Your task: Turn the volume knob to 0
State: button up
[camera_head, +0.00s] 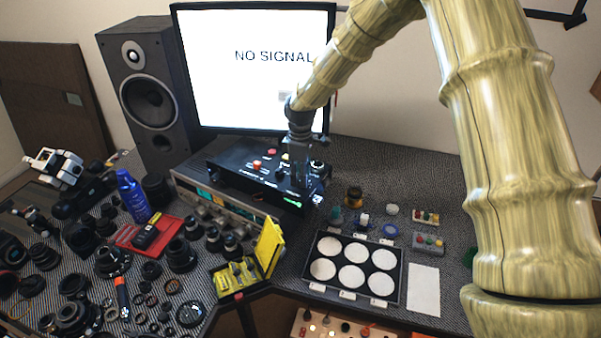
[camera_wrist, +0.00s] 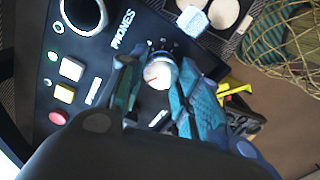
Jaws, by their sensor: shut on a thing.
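The volume knob (camera_wrist: 158,74) is a small round knob with a pale top and a red pointer line. It stands on a black device panel (camera_wrist: 40,92) close to the printed word PHONES. My gripper (camera_wrist: 160,90) has its teal fingers on both sides of the knob and is shut on it. The scale marks around the knob are mostly hidden, so I cannot read its setting. In the head view my gripper (camera_head: 301,180) reaches down to the right end of the black device (camera_head: 236,172), and hides the knob there.
A red button (camera_wrist: 57,118) and pale square buttons (camera_wrist: 71,69) sit on the panel near a large round socket (camera_wrist: 84,14). In the head view a monitor (camera_head: 255,75) stands behind, a yellow case (camera_head: 270,245) in front, and a tray of white discs (camera_head: 352,268) to the right.

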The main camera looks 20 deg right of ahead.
jog(key=n+p, duration=0.1)
jog(key=n, duration=0.4)
jog(key=shift+r, duration=0.1)
jog(key=shift+n, duration=0.3)
dwell(0.4)
jog(key=o, duration=1)
jog(key=shift+o, duration=0.2)
notch_tip(320, 180, up, 12)
